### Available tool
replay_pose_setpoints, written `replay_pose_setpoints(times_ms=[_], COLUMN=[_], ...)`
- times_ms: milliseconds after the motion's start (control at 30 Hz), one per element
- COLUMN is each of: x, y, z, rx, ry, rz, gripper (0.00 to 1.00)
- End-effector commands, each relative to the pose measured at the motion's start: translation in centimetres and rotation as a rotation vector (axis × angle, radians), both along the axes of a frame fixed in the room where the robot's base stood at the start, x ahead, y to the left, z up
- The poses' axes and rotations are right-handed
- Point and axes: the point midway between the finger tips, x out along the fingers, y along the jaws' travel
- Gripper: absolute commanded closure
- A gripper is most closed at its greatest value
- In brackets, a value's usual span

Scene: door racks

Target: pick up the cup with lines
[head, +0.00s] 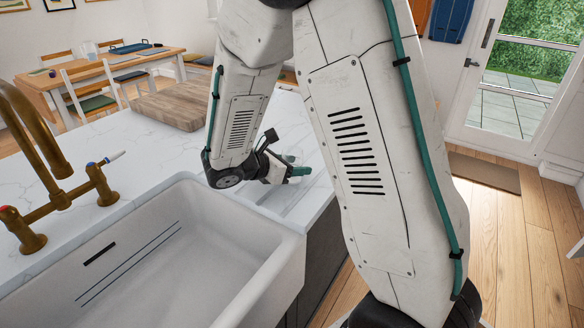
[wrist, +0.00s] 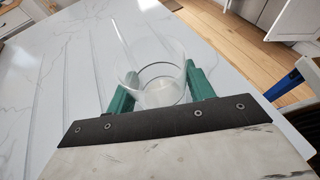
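A clear glass cup (wrist: 152,62) with a thin dark ring around it is between the two green fingers of my gripper (wrist: 163,85) in the wrist view. The fingers stand on either side of the glass, very close to it or touching it; I cannot tell which. In the head view my gripper (head: 296,172) is low over the right end of the white counter, past the sink. The cup is small and hard to make out there.
The white sink (head: 250,222) and brass tap (head: 52,170) are on the left. A wooden board (head: 170,106) lies on the marble counter (head: 105,138) behind. The counter's edge is just right of my gripper, with wooden floor (head: 500,240) beyond.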

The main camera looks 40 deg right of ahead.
Motion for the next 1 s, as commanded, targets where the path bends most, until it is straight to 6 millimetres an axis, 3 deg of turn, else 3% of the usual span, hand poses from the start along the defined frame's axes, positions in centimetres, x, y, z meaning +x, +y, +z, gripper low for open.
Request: replay_pose_setpoints(times_ms=[33,100,567,1000], x=[0.0,0.0,0.0,0.1], y=[0.0,0.0,0.1,0.0], z=[0.0,0.0,0.4,4.0], rx=[0.0,0.0,0.0,0.001], ry=[0.0,0.0,-0.002,-0.004], rz=[0.0,0.0,0.0,-0.001], gripper=[0.62,0.79,0.79,0.79])
